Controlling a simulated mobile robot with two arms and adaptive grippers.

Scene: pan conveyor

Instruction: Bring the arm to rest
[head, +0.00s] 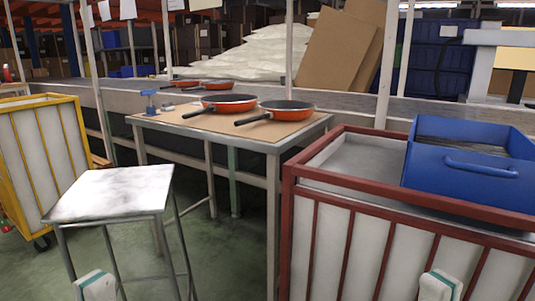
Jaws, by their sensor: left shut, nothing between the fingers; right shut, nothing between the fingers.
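My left gripper (96,285) shows at the bottom edge, low in front of the small metal stool. It is white with a green strip, shut and empty. My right gripper (438,286) shows at the bottom edge in front of the red-framed cart. It is also shut and empty. Only the ends of both show; the arms are out of view. The two are well apart and touch nothing that I can see.
A red-framed cart (291,172) with a blue bin (465,165) stands close at the right. A metal stool (115,190) stands at the left, before a yellow cart (38,150). Orange pans (288,108) lie on a table (190,128) by the conveyor (345,104).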

